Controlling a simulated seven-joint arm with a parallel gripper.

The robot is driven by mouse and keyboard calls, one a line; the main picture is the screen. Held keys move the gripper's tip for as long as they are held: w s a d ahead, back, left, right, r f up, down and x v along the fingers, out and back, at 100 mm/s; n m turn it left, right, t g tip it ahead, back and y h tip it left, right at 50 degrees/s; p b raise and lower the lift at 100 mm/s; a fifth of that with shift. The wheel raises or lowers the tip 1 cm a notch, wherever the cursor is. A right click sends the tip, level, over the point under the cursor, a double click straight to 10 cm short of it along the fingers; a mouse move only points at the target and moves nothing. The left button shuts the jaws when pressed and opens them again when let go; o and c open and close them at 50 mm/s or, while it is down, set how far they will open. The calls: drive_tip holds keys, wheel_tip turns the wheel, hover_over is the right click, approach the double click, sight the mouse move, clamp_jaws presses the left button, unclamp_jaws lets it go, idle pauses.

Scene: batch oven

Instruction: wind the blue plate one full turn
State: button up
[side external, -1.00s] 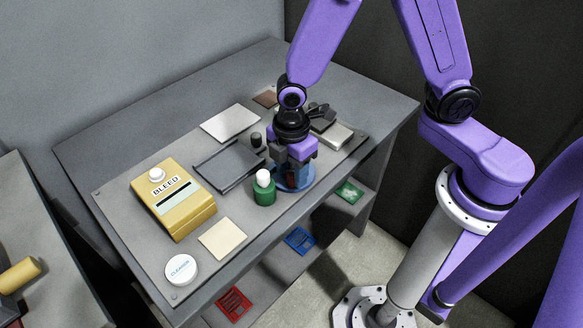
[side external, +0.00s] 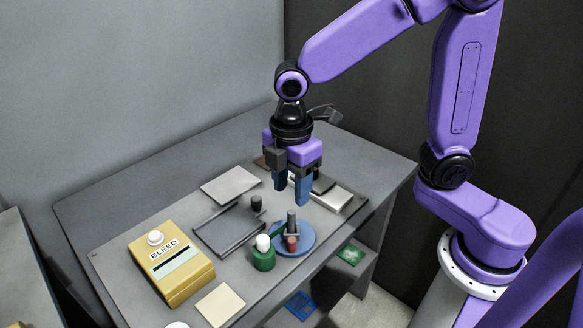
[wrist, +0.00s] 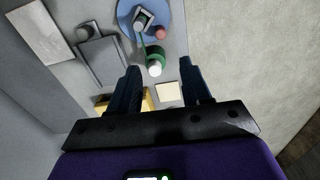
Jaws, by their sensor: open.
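The blue plate (side external: 308,237) is a round disc near the front edge of the grey panel; it also shows at the top of the wrist view (wrist: 125,20). A dark upright post (side external: 291,222) and a short reddish peg (side external: 292,244) stand on it. A green piece with a white knob (side external: 263,243) is at its left, and a green bar runs from it toward the post. My gripper (side external: 292,192) is above the plate, fingers pointing down, apart and empty. Its fingers (wrist: 160,70) touch nothing in the wrist view.
A yellow BLEED box (side external: 171,268) is at the left. A dark tray (side external: 228,230), a small black knob (side external: 256,203), a pale plate (side external: 229,185) and a cream square (side external: 219,304) lie around. Coloured pads, including a green one (side external: 350,254), are on the lower shelf.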

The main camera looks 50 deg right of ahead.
drive_tip(key=shift+r, duration=1.8)
drive_tip(key=s+d+f+m, duration=0.1)
drive_tip(key=s+d+m, duration=0.1)
drive_tip(key=s+d, duration=0.3)
drive_tip(key=s+d+f+m, duration=0.2)
drive_tip(key=s+d, duration=0.4)
drive_tip(key=s, duration=0.5)
drive_tip(key=shift+s+d+f+m, duration=0.15)
drive_tip(key=shift+s+m, duration=0.25)
drive_tip(key=shift+m, duration=0.1)
wheel_tip(320, 180, up, 3)
drive_tip(key=n, duration=0.5)
hover_over(292, 239)
wheel_tip(292, 239, down, 17)
drive_tip(key=shift+f, duration=0.1)
idle(0.3)
